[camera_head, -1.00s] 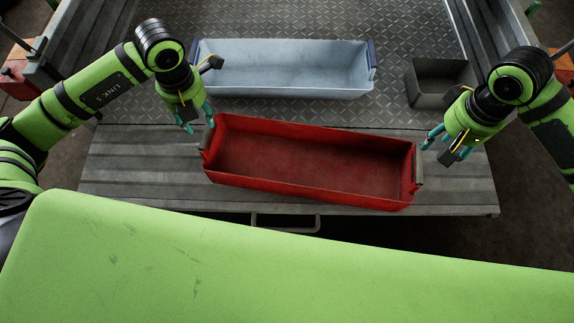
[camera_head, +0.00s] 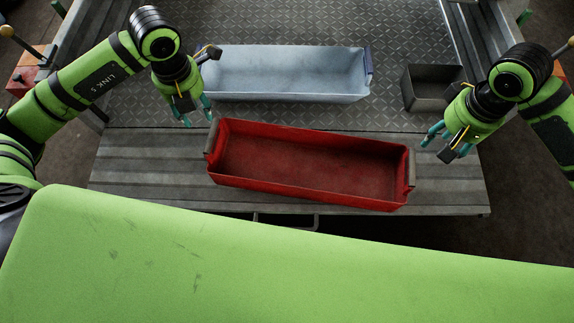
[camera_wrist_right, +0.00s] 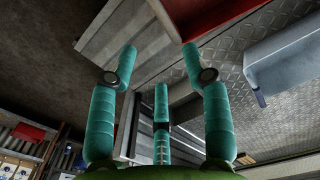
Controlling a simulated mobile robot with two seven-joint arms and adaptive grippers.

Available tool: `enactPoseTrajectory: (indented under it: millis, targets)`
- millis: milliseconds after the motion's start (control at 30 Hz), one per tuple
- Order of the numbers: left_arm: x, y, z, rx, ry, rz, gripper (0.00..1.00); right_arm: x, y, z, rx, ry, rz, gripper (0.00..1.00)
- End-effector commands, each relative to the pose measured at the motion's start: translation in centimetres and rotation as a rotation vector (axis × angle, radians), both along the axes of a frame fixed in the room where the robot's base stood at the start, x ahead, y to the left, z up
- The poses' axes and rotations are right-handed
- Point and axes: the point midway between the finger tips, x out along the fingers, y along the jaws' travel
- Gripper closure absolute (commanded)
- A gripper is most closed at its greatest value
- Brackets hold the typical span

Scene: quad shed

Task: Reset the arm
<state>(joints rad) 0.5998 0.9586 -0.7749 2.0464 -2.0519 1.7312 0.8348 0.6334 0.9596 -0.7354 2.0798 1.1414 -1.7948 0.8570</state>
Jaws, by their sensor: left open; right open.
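My left gripper (camera_head: 197,116) is open and empty in the head view. Its teal fingers hang just above and left of the red bin's left end, apart from it. My right gripper (camera_head: 433,141) is open and empty, to the right of the red bin's right end, with a gap between them. In the right wrist view its teal fingers (camera_wrist_right: 160,90) are spread with nothing between them. The long red bin (camera_head: 306,145) is empty and sits slightly turned on the grey ribbed ledge. A corner of the red bin shows at the top of the right wrist view (camera_wrist_right: 188,8).
A long pale blue-grey bin (camera_head: 285,62) stands behind the red one on the patterned metal deck (camera_head: 320,113). A small dark grey box (camera_head: 422,96) is near my right gripper. The ribbed ledge (camera_head: 140,165) is clear left of the red bin.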

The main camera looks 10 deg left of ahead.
Motion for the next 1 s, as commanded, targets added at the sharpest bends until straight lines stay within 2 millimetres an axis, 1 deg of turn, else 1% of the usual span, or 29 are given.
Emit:
enactPoseTrajectory:
  millis: [33,133,433,567,1000]
  targets:
    - [0.0,0.0,0.8,0.000,-0.001,0.000,0.57,0.0,0.0,0.6,0.000,0.000,0.000,0.51]
    - [0.0,0.0,1.3,0.001,-0.001,0.000,0.57,0.0,0.0,1.0,0.000,0.000,0.000,0.51]
    - [0.0,0.0,1.3,0.001,0.000,0.000,0.57,0.0,0.0,0.9,0.000,0.000,0.000,0.51]
    - [0.0,0.0,1.7,0.001,0.000,0.000,0.57,0.0,0.0,1.2,0.000,0.000,0.000,0.51]
    - [0.0,0.0,5.2,0.001,0.000,0.000,0.57,0.0,0.0,3.6,0.000,0.001,0.001,0.51]
